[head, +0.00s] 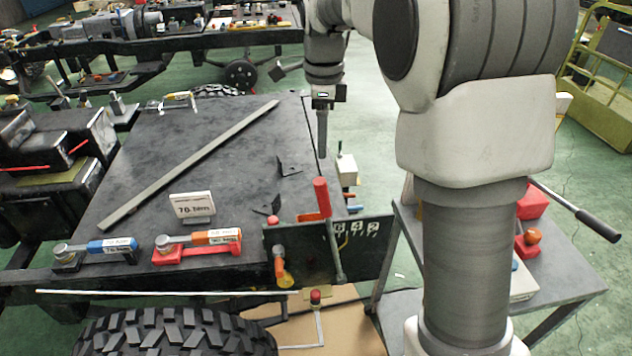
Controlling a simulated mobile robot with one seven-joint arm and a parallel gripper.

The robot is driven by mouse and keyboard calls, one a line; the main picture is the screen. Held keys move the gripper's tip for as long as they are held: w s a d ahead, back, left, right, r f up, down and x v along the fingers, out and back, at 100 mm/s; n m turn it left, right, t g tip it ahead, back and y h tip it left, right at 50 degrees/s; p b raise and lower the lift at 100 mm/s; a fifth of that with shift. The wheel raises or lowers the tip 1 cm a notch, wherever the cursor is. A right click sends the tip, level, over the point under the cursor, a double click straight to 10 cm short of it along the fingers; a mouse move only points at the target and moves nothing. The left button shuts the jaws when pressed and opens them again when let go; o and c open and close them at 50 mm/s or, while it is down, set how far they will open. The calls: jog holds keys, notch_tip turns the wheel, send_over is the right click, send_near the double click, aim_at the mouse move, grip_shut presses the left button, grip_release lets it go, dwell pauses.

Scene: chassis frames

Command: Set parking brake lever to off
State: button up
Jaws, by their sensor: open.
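A lever with an upright red grip (322,197) stands at the right front corner of the dark chassis deck, beside a dark panel (365,247) with white markings. It looks like the parking brake lever; its label is not readable. Its grey rod runs down in front of the panel. My gripper (322,150) points down just above and behind the red grip in the picture, apart from it as far as I can tell. Its fingers look narrow from here and nothing shows between them. My arm hides part of the right side.
The deck (225,130) carries a long grey bar (190,165), a small sign (192,207), and blue (110,245) and orange (210,237) handles along its front edge. A grey cart (560,280) stands right. A tyre (180,332) is in front.

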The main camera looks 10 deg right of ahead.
aim_at(322, 196)
jog(key=f, duration=1.7)
jog(key=shift+w+f+b, duration=0.3)
jog(key=shift+w+b, duration=0.05)
grip_shut()
jog(key=shift+r, duration=0.1)
dwell(0.5)
